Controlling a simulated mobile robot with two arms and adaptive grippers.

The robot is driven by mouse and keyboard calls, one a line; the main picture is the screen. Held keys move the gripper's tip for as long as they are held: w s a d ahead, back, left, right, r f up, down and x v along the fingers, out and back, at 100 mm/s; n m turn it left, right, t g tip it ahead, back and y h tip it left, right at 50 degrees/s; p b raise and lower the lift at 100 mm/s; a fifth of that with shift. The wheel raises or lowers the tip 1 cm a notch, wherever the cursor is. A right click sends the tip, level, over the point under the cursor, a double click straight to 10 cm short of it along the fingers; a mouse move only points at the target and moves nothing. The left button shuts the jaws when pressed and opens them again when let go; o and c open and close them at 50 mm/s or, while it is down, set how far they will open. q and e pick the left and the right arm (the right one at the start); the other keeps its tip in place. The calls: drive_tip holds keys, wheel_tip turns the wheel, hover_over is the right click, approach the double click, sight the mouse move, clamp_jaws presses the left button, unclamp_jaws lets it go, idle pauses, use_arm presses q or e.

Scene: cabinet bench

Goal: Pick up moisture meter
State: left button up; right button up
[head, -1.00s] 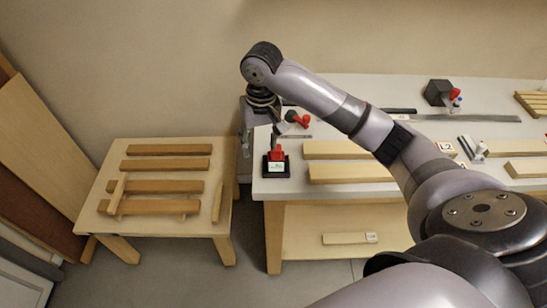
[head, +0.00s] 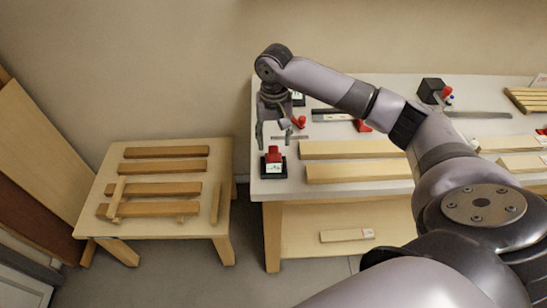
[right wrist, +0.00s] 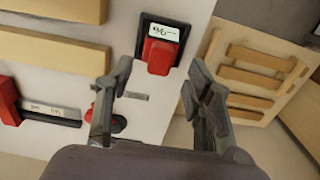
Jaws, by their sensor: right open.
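A red and black device with a small white display, which looks like the moisture meter (head: 273,162), stands at the near left corner of the white bench. It also shows in the right wrist view (right wrist: 160,50), just beyond the fingertips and between their lines. My right gripper (head: 273,140) is open and empty, above the bench's left end and close to the device. In the right wrist view its two fingers (right wrist: 157,76) are spread apart, with no visible contact on the device. My left gripper is not in view.
Long wooden strips (head: 350,149) lie on the bench right of the device. A red-handled tool (head: 299,122) lies just behind it. A black block (head: 431,90) stands farther back. A low wooden table (head: 205,231) with several slats stands left, across a gap.

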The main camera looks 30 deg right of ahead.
sight(274, 151)
wheel_tip(274, 151, down, 5)
drive_tip(key=shift+f+p, duration=0.2)
drive_tip(key=shift+p, duration=0.75)
drive_tip(key=shift+f, duration=0.3)
drive_tip(key=shift+c, duration=0.4)
clamp_jaws()
